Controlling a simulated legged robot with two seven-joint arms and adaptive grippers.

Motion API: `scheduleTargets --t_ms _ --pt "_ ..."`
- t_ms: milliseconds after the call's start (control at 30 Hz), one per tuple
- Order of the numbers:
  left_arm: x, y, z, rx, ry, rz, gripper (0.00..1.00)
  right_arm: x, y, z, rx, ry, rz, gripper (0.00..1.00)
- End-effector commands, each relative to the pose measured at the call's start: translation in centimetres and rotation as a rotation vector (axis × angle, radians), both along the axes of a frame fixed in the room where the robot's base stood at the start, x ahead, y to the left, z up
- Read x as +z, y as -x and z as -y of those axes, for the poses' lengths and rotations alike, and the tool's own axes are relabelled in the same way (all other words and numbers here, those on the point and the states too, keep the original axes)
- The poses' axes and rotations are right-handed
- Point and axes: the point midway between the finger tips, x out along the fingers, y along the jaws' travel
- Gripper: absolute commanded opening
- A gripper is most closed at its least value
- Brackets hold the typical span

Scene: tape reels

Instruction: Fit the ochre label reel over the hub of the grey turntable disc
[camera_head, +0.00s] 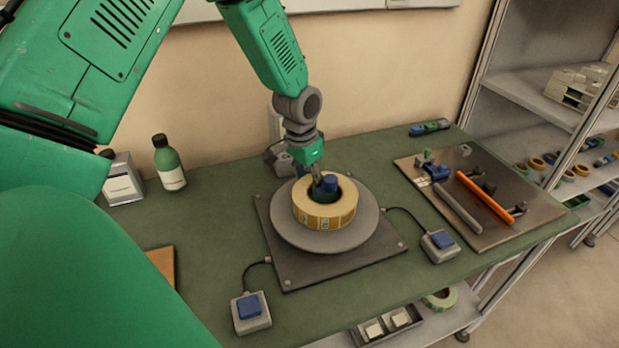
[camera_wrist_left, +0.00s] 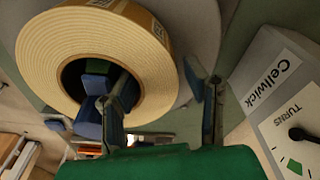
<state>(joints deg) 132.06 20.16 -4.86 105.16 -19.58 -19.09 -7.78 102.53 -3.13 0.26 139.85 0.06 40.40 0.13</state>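The ochre label reel (camera_head: 325,215) lies flat over the grey turntable disc (camera_head: 289,232). A blue part, apparently the hub (camera_head: 330,183), shows inside the reel's hole. I cannot tell whether the reel rests fully on the disc. My left gripper (camera_head: 314,177) reaches down at the reel's far side. In the left wrist view, the reel (camera_wrist_left: 48,62) has one finger in its hole and the other beyond its outer edge, with gaps beside the wall; the gripper (camera_wrist_left: 160,100) looks open. The fingertips are partly hidden. My right gripper is not in view.
Two blue-button boxes (camera_head: 250,313) (camera_head: 440,246) flank the turntable's dark base plate (camera_head: 300,276). A green bottle (camera_head: 169,163) stands back left. A metal tray (camera_head: 497,233) with an orange bar (camera_head: 486,196) lies right. A labelled grey box (camera_wrist_left: 275,95) stands near the left gripper.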

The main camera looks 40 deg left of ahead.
Motion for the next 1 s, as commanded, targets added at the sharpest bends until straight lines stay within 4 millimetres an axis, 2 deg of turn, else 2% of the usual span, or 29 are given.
scheduleTargets --t_ms 267,367,700,833,1000 --pt "0.6 0.0 0.1 -0.001 -0.001 0.000 0.41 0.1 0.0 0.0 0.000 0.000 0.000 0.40" --pt "1.9 0.1 0.1 -0.001 -0.002 0.003 0.41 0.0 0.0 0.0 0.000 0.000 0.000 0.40" --pt "9.0 0.9 -0.1 -0.001 -0.002 0.004 0.41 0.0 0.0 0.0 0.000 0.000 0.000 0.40" --pt "10.9 1.1 -0.2 0.000 0.000 0.002 0.41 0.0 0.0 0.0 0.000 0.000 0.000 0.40" --pt "12.0 1.3 -0.2 0.000 0.000 -0.001 0.41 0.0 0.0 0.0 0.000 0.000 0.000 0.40"
